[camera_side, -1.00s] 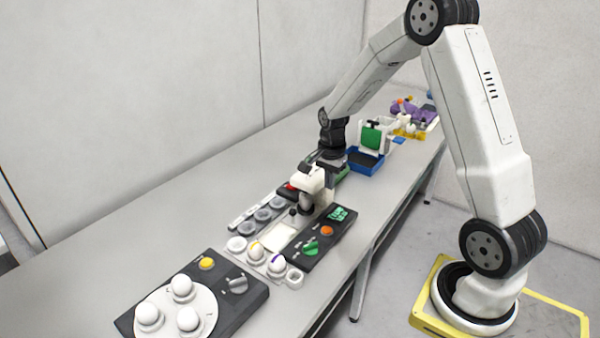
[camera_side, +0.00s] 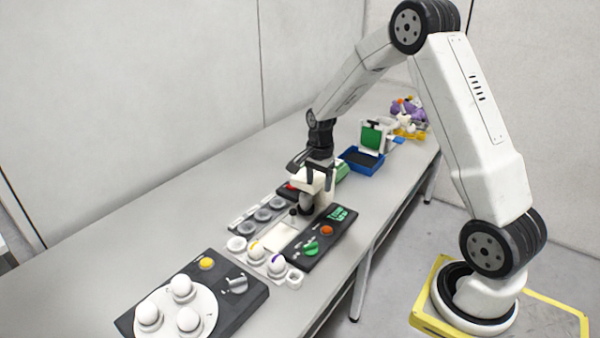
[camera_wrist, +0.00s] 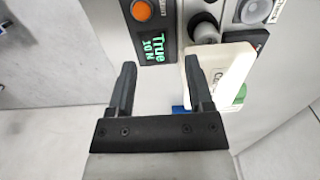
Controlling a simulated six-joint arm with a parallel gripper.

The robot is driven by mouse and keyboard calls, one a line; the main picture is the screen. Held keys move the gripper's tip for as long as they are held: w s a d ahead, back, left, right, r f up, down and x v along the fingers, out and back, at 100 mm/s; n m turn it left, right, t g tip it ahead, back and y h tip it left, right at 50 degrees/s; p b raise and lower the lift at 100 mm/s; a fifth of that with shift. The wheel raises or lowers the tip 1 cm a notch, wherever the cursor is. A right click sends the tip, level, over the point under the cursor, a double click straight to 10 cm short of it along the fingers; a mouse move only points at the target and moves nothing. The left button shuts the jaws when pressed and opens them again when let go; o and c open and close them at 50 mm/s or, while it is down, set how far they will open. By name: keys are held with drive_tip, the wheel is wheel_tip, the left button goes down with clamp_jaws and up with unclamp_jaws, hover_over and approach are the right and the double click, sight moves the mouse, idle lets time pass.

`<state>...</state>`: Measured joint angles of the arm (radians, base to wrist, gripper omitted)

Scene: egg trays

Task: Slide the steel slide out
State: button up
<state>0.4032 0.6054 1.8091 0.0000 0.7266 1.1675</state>
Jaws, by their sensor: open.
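My gripper (camera_side: 319,172) is open and empty, just above a cream block (camera_side: 303,182) on the station's far end. In the wrist view my gripper (camera_wrist: 161,62) has its fingers apart, the right one beside the lettered cream block (camera_wrist: 222,72). A grey cylinder (camera_side: 306,203) stands below this block. A small dark knob (camera_side: 293,211) is at the far edge of a pale plate (camera_side: 278,236). I cannot pick out the steel slide for certain; my gripper and the block hide part of the station.
A dark panel (camera_side: 322,238) with an orange button, green knob and lit display flanks the station. Egg cups line the near side. A dark box (camera_side: 240,290) with a white egg disc is in front; a blue tray (camera_side: 361,160) is behind. The table's left is clear.

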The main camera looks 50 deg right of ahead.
hover_over(293, 209)
wheel_tip(293, 209, down, 3)
drive_tip(key=shift+f, duration=0.15)
drive_tip(key=shift+f, duration=0.15)
drive_tip(key=shift+f, duration=4.4)
drive_tip(key=shift+f, duration=0.4)
drive_tip(key=shift+c, duration=0.2)
